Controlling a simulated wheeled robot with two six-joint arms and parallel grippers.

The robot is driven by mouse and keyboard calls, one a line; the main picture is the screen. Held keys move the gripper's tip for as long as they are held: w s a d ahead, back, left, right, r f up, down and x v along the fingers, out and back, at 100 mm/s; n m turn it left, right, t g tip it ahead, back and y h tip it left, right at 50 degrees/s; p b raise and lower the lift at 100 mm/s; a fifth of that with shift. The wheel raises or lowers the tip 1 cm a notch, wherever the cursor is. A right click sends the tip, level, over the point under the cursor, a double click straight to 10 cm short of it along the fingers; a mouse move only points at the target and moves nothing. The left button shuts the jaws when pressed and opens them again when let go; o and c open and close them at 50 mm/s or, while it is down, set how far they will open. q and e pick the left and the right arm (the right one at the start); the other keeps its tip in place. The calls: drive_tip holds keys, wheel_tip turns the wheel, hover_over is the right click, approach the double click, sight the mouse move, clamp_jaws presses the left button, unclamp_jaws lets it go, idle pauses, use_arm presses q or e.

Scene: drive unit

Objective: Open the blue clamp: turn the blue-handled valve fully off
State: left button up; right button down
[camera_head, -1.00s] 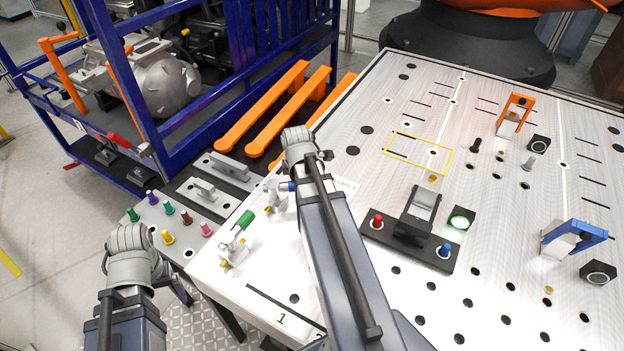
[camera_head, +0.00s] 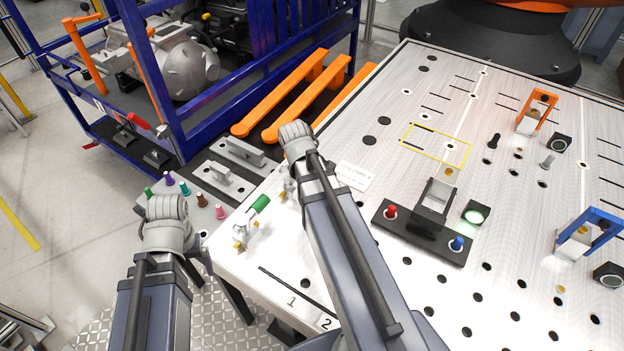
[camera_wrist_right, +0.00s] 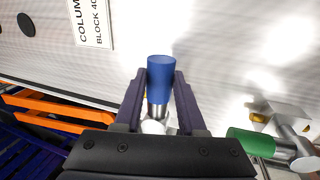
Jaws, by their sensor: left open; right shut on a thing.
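The blue valve handle (camera_wrist_right: 160,78) stands between the fingers of my right gripper (camera_wrist_right: 159,88) in the right wrist view. The gripper is shut on it, with the metal stem below. In the head view my right arm covers most of this valve, and a bit of its metal body (camera_head: 287,187) shows beside the wrist. The blue clamp (camera_head: 603,226) is at the right edge of the table, with its blue arm over a pale block. My left gripper (camera_head: 163,208) is at the table's left side, its wrist hiding most of it; it is open and apart from the valves.
A green-handled valve (camera_head: 258,206) is close by the blue one; it also shows in the right wrist view (camera_wrist_right: 252,143). A black button box (camera_head: 420,235) with red and blue buttons lies to the right. An orange clamp (camera_head: 541,105) stands farther back. Coloured pegs (camera_head: 202,200) stand at the left.

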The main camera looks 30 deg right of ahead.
idle(0.4)
drive_tip(key=shift+c, duration=2.4)
unclamp_jaws()
drive_tip(key=shift+r, duration=0.1)
drive_tip(key=w+p+v, duration=0.1)
drive_tip(key=p+v, duration=0.6)
drive_tip(key=shift+s+a+r, duration=0.15)
drive_tip(key=shift+s+r, duration=0.15)
drive_tip(key=shift+s, duration=0.25)
drive_tip(key=shift+f, duration=0.1)
